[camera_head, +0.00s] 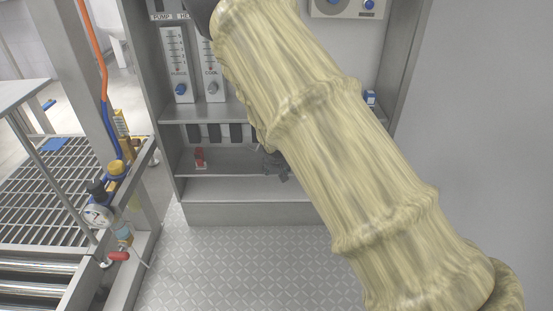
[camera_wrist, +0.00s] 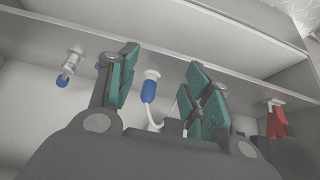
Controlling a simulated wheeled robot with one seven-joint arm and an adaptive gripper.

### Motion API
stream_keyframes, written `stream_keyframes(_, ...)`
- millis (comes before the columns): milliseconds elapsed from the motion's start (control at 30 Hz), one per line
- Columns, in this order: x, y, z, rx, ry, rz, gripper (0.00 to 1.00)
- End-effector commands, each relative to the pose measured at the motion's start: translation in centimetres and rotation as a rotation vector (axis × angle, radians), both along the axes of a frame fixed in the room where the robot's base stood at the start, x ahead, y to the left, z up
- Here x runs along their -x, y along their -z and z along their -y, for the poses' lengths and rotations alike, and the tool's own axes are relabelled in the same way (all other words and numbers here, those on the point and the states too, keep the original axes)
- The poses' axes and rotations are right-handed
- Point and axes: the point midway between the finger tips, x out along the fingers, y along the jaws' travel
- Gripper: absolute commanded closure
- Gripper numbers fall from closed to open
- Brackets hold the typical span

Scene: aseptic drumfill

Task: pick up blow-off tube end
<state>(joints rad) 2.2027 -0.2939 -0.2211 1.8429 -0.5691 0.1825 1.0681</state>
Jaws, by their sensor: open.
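In the wrist view a blue piece with a white collar, which looks like the blow-off tube end (camera_wrist: 149,91), is at a shelf edge. A thin white tube curves near it. My gripper (camera_wrist: 165,72) is open, with teal pads on either side of the blue piece in the picture. I cannot tell whether the piece is fully between the pads in depth; no contact shows. In the head view my gripper (camera_head: 276,166) is a small dark shape at the lower shelves, mostly behind my arm. The tube end is hidden there.
A metal fitting with a blue tip (camera_wrist: 62,80) is left of my gripper in the wrist view. A red part (camera_wrist: 276,122) is at the right, and a red-topped item (camera_head: 200,157) stands on the lower shelf (camera_head: 225,161). Cabinet walls and shelves enclose the space.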

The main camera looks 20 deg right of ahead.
Motion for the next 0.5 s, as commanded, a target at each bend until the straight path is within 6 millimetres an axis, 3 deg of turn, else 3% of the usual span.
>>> stream_keyframes(500,-6.5,0.3,1.8,-0.003,0.001,-0.001,0.5)
